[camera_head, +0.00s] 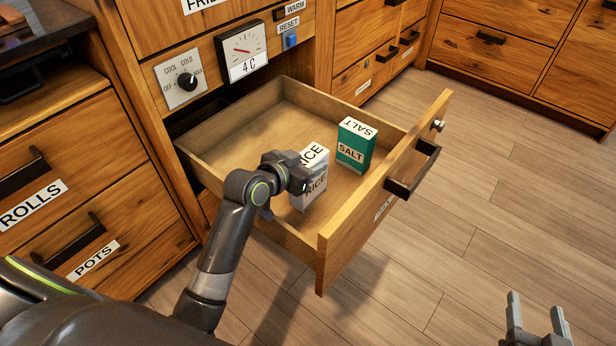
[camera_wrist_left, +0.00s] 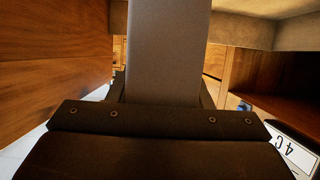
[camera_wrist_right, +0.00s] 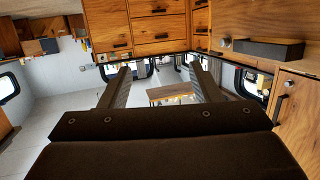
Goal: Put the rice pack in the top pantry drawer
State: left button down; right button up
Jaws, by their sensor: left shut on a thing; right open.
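The white rice pack (camera_head: 316,184) is upright inside the open drawer (camera_head: 352,215), its label partly covered by my left gripper. My left gripper (camera_head: 303,180) is shut on the rice pack; I cannot tell whether the pack touches the drawer floor. In the left wrist view a plain grey face of the pack (camera_wrist_left: 168,50) fills the middle. My right gripper (camera_head: 537,322) is open and empty at the lower right, over the floor; its two spread fingers also show in the right wrist view (camera_wrist_right: 160,85).
A green salt box (camera_head: 355,146) stands in the drawer, right of the rice pack. The drawer's black handle (camera_head: 413,170) faces right. Behind are a knob panel (camera_head: 180,80) and a dial (camera_head: 242,48). Drawers labelled ROLLS (camera_head: 33,205) and POTS (camera_head: 93,260) are shut at left. The floor at right is clear.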

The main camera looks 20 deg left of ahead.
pick_arm(q)
notch_tip(320, 180, down, 4)
jog(key=shift+f+b, duration=0.1)
jog(key=shift+b, duration=0.75)
pick_arm(e)
notch_tip(320, 180, up, 12)
jog(key=n+t, duration=0.1)
jog(key=t, duration=0.7)
jog(key=shift+a+r+n, duration=0.25)
jog(key=shift+a+n, duration=0.1)
jog(key=shift+n, duration=0.05)
pick_arm(q)
jog(key=shift+f, duration=0.1)
pick_arm(e)
jog(key=shift+s+r, duration=0.1)
jog(key=shift+s, duration=0.05)
pick_arm(q)
jog(key=c, duration=0.7)
grip_release()
jog(key=shift+f, duration=0.1)
